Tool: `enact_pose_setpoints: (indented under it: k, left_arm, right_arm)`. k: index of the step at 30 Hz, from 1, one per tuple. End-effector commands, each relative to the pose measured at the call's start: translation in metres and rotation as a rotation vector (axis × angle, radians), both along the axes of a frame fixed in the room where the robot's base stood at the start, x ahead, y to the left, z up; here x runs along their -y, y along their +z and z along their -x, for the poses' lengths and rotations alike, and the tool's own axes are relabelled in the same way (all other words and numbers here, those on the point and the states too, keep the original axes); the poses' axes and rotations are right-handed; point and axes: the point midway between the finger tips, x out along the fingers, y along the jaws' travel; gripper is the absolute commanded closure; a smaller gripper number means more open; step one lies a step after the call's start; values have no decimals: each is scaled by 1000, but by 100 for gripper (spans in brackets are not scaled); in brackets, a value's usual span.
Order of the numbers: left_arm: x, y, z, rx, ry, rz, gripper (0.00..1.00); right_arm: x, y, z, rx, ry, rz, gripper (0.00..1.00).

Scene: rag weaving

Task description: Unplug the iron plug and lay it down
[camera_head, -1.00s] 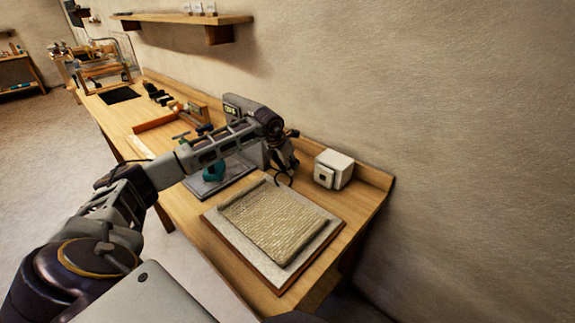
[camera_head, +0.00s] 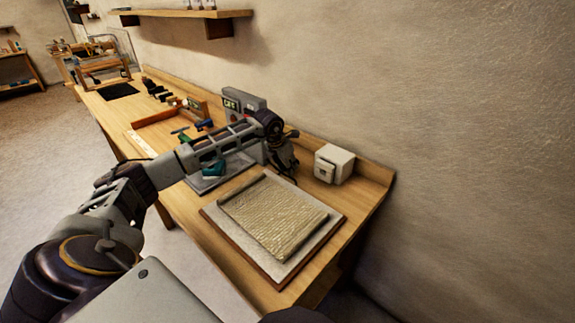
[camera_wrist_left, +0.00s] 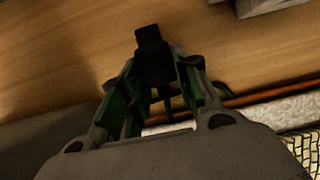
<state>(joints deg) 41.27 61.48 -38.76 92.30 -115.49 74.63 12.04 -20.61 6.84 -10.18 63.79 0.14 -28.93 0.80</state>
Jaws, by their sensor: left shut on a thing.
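The teal iron (camera_head: 213,170) is on a grey pad, partly behind my left arm. The cord is mostly hidden. My right gripper is not in view.
A woven beige mat (camera_head: 270,215) lies on a pale board (camera_head: 317,240) in front of the gripper. A grey control box (camera_head: 240,105) stands behind my arm. A raised ledge (camera_head: 376,175) runs along the wall. Bare wood lies between board and socket box.

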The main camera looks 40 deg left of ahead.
Motion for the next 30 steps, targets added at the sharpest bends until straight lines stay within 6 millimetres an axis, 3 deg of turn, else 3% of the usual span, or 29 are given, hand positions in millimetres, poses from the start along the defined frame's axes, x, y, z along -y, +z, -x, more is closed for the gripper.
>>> enact_pose_setpoints:
  k: [5,6,11,22,30]
  left_arm:
    - [0,-5,0,0,0,0,100]
    - [0,-4,0,1,0,0,64]
    - [0,-4,0,0,0,0,44]
    - [0,-3,0,0,0,0,44]
    - [-1,11,5,1,-1,-1,44]
  right_arm:
    - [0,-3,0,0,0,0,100]
    - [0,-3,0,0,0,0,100]
    - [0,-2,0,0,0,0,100]
    - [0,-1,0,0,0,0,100]
    - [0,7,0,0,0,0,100]
